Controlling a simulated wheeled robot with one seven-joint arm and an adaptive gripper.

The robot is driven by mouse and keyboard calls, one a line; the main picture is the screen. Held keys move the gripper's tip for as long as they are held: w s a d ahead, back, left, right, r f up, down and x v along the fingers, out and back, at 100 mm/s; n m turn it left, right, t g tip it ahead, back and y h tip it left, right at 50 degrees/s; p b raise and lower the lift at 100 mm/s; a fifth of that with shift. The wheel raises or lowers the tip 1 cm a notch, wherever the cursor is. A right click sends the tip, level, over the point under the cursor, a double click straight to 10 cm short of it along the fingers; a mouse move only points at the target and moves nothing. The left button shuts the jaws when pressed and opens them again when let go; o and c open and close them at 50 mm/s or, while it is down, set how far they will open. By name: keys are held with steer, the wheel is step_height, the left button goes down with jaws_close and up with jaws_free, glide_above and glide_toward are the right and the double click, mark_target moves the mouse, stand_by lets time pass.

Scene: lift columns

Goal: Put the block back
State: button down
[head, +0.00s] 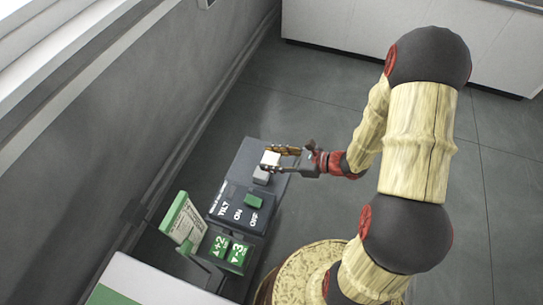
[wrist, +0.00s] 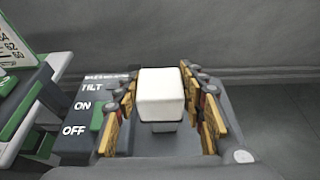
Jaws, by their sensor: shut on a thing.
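A white block (wrist: 162,92) sits between the fingers of my gripper (wrist: 161,104) in the wrist view. It also shows in the head view (head: 270,159), at the gripper's tip (head: 273,161). My gripper is shut on it, with yellow-padded fingers on both sides. A smaller grey piece (head: 261,176) shows just below the block, over the dark control box (head: 240,158). I cannot tell whether the block touches that piece. The box carries the words TILT, ON and OFF, and a green switch piece (head: 253,201) beside them.
Green buttons (head: 228,248) with arrows and numbers lie at the box's near end. A green and white sign (head: 183,221) stands to their left. A grey wall (head: 130,110) runs along the left. A round patterned top (head: 310,275) is at the bottom. Open floor lies behind the box.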

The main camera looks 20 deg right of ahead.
steer(key=w+d+f+b, duration=0.1)
steer(key=w+f, duration=0.2)
steer(key=w, duration=0.1)
steer(key=w+d+f+b, duration=0.1)
steer(key=w+f, duration=0.2)
steer(key=w, duration=0.1)
steer(key=w+d+f+b, duration=0.1)
steer(key=w+f+b, duration=0.1)
steer(key=w+f, duration=0.1)
steer(key=shift+w+d, duration=0.4)
steer(key=shift+w, duration=0.15)
steer(key=shift+w+f, duration=0.15)
steer(key=shift+f, duration=0.05)
steer(key=shift+d+f+b, duration=0.1)
steer(key=shift+f+b, duration=0.8)
steer(key=shift+f, duration=0.7)
steer(key=shift+r, duration=0.1)
